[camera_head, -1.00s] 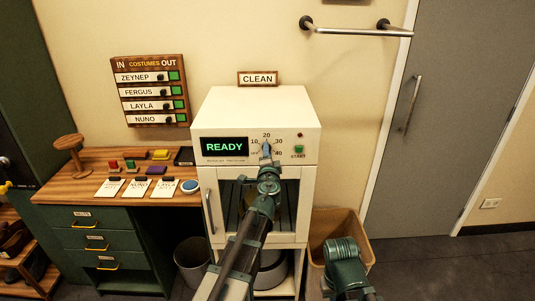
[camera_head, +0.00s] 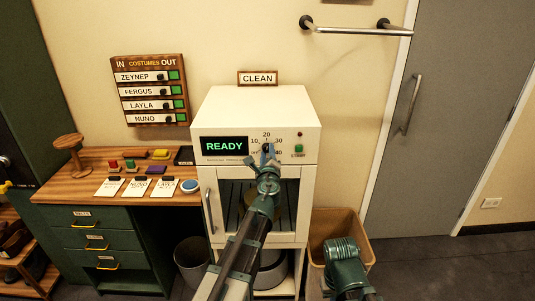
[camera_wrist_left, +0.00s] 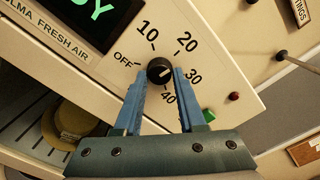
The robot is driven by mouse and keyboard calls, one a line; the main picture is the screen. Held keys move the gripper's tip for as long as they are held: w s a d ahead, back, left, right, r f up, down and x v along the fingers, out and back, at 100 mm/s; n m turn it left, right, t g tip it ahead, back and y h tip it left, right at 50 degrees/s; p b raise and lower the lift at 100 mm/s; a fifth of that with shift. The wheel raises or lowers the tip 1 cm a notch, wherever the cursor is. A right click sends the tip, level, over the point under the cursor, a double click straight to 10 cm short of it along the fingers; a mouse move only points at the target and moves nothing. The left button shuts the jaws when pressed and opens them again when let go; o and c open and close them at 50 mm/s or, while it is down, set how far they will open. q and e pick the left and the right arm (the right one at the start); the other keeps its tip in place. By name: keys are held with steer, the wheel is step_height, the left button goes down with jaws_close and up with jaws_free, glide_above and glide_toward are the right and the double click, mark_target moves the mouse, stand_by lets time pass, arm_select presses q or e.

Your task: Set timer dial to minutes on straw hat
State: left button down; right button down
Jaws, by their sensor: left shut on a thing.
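The black timer dial (camera_head: 266,147) is on the white cabinet's front panel, right of the green READY display. The wrist view shows the dial (camera_wrist_left: 160,71) with OFF, 10, 20, 30 and 40 around it. A pale mark on its face seems to lie toward 30. My left gripper (camera_wrist_left: 160,80) is shut on the dial, one blue finger on each side. The straw hat (camera_wrist_left: 72,122) is inside the cabinet below the panel, partly hidden. A small mark on it is unreadable. My right gripper is not clearly visible; part of that arm shows at the bottom right.
The green START button (camera_head: 299,149) and a red lamp (camera_head: 300,135) are right of the dial. The cabinet door (camera_head: 211,210) is below. A desk (camera_head: 75,190) with cards and coloured pads stands left. A bin (camera_head: 346,222) stands right.

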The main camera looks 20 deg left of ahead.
arm_select(q)
steer(key=m, duration=0.4)
steer(key=shift+f+m, duration=0.1)
steer(key=shift+m, duration=0.2)
steer(key=shift+s+m, duration=0.1)
steer(key=shift+m, duration=2.5)
steer(key=shift+a, duration=0.1)
steer(key=c, duration=0.5)
jaws_free()
